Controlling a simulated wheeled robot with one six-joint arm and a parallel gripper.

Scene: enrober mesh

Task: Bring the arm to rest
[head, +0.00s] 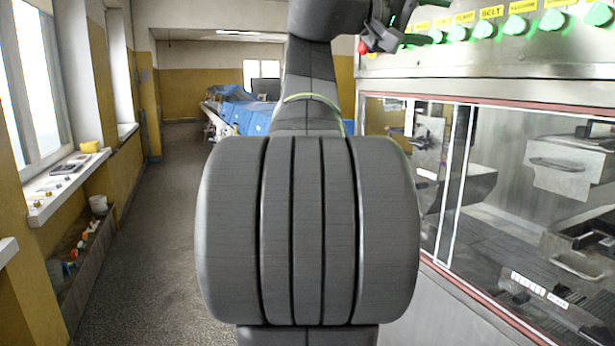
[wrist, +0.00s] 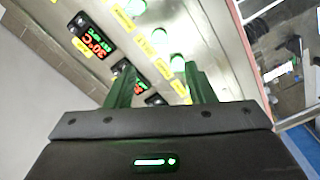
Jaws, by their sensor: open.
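My arm (head: 308,75) rises in the middle of the head view and bends over to the right at the top. My gripper (wrist: 158,66) is in front of the machine's control panel (head: 530,45). In the wrist view its two green-tinted fingers stand apart with nothing between them. The panel's yellow labels, lit green knobs and red display (wrist: 95,40) show beyond and between the fingers. I cannot tell whether the fingertips touch the panel.
The machine's glass-fronted cabinet (head: 520,190) stands close on the right, below the panel. A window sill (head: 65,185) with small items and a low trough (head: 85,255) line the left wall. The floor (head: 165,215) on the left is clear. A blue-covered machine (head: 240,112) stands far back.

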